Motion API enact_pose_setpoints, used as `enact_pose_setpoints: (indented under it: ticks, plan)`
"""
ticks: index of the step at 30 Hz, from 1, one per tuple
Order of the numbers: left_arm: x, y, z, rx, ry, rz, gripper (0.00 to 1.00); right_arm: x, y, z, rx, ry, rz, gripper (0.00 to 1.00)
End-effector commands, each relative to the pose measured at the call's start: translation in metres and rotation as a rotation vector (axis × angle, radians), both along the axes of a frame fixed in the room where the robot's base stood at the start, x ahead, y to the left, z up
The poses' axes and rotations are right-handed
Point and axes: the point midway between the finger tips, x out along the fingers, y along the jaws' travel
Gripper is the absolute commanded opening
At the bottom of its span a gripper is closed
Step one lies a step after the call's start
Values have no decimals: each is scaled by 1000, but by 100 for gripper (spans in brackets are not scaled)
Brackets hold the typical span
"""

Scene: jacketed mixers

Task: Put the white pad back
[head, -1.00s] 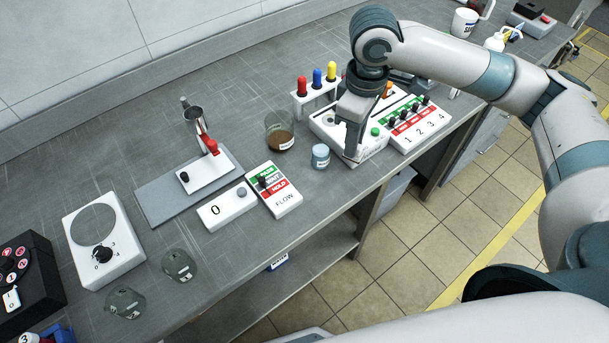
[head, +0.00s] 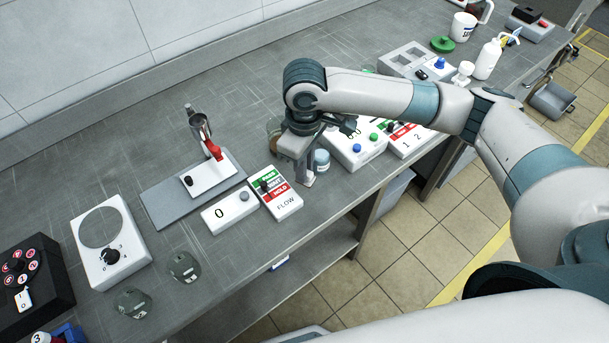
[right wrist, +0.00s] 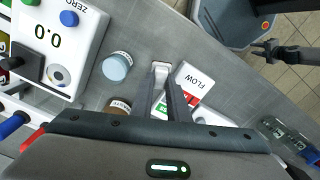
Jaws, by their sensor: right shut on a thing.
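My right gripper (head: 303,180) is low over the bench, between the FLOW switch box (head: 277,192) and a small blue-grey jar (head: 321,161). In the right wrist view its two dark fingers (right wrist: 161,84) are shut on a small white piece, which I take to be the white pad (right wrist: 160,67); it sticks out past the fingertips. In the head view the gripper largely hides the pad. I cannot tell whether it touches the bench.
The jar (right wrist: 116,66) and a brown-filled beaker (right wrist: 117,106) stand close beside the fingers. A white meter reading 0.0 (right wrist: 58,38) is beyond the jar. The bench's front edge is near.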

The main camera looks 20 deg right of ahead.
Motion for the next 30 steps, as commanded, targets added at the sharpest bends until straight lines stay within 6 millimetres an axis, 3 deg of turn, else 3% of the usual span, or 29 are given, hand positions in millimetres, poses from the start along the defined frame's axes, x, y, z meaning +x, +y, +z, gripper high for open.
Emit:
enact_pose_setpoints:
  ticks: [5,13,26,27,30]
  plan:
    - [0,0,4,0,0,0,33,0,0,-7,0,1,-1,0]
    - [0,1,14,1,0,0,33,-1,0,-36,-1,0,1,0]
    - [0,1,14,1,0,0,33,-1,0,-42,0,0,1,0]
    - [0,1,14,1,0,0,33,0,0,-42,0,0,1,22]
    - [0,1,14,1,0,0,33,0,0,-42,0,0,1,22]
